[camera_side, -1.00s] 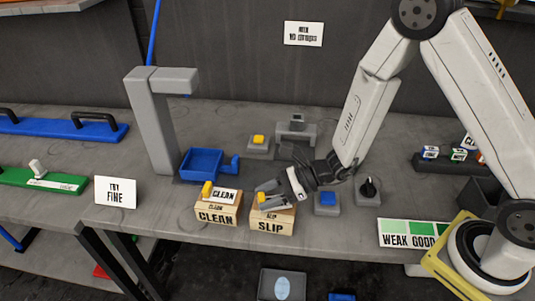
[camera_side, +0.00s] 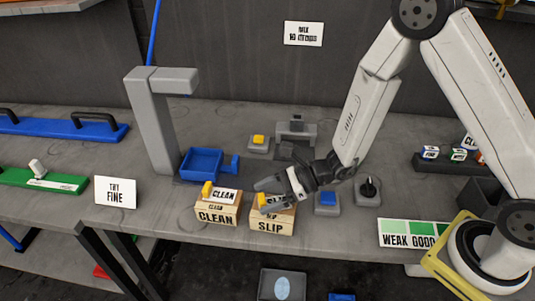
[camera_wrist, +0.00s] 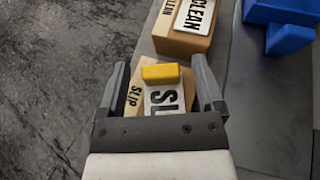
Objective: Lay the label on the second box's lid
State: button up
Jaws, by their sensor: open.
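The second box (camera_side: 272,225), a wooden box marked SLIP, stands near the bench's front edge. A white label with a yellow grip block (camera_side: 264,201) lies on or just over its lid; in the wrist view the label (camera_wrist: 160,97) reads "SL", its lower part hidden by my gripper. The box's wood (camera_wrist: 181,75) shows around it. My gripper (camera_side: 270,188) is open above the lid. In the wrist view its fingers (camera_wrist: 161,80) stand on either side of the yellow block, apart from it. I cannot tell whether the label is fully flat.
The first box (camera_side: 217,213), marked CLEAN, stands close on the left with its own label (camera_side: 225,195) and yellow block on top. A blue tray (camera_side: 203,163) is behind it. A blue button (camera_side: 328,198) and a black knob (camera_side: 368,187) stand to the right.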

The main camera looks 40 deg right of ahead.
jog(key=v, duration=1.2)
jog(key=shift+s, duration=0.1)
dwell(0.5)
jog(key=s+f+n+g+h, duration=0.1)
jog(key=s+n+g+h, duration=0.4)
jog(key=s+n+g, duration=0.45)
jog(key=w+d+r+n+t+h, duration=0.3)
jog(key=d+n+t+h, duration=0.3)
jog(key=n, duration=0.8)
jog(key=shift+w+d+r+h, duration=0.15)
jog(key=shift+w+d+h, duration=0.4)
jog(key=shift+d, duration=0.5)
